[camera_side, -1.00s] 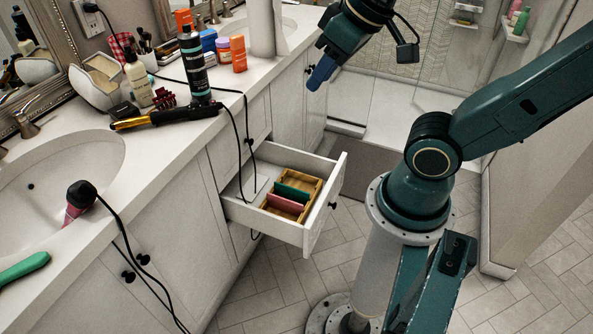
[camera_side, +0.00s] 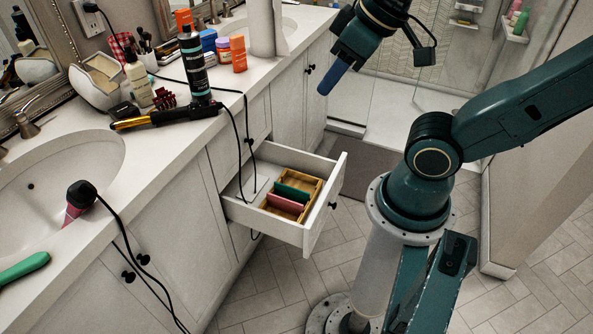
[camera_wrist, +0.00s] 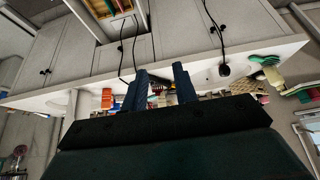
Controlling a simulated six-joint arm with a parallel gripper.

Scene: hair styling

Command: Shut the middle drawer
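The middle drawer (camera_side: 329,206) is white and stands pulled out of the vanity in the side view. It holds a wooden organizer (camera_side: 313,187) with a green and a pink item, and a black cable hangs down into it. Its dark knob (camera_side: 333,205) is on the front panel. In the wrist view part of the open drawer (camera_wrist: 143,15) shows at the top edge. My gripper (camera_side: 327,88) hangs above and beyond the drawer, apart from it. In the wrist view its two blue fingers (camera_wrist: 160,80) are spread with a gap between them and nothing held.
Black cables hang over the counter edge. The tiled floor (camera_side: 280,285) before the drawer is clear up to my base.

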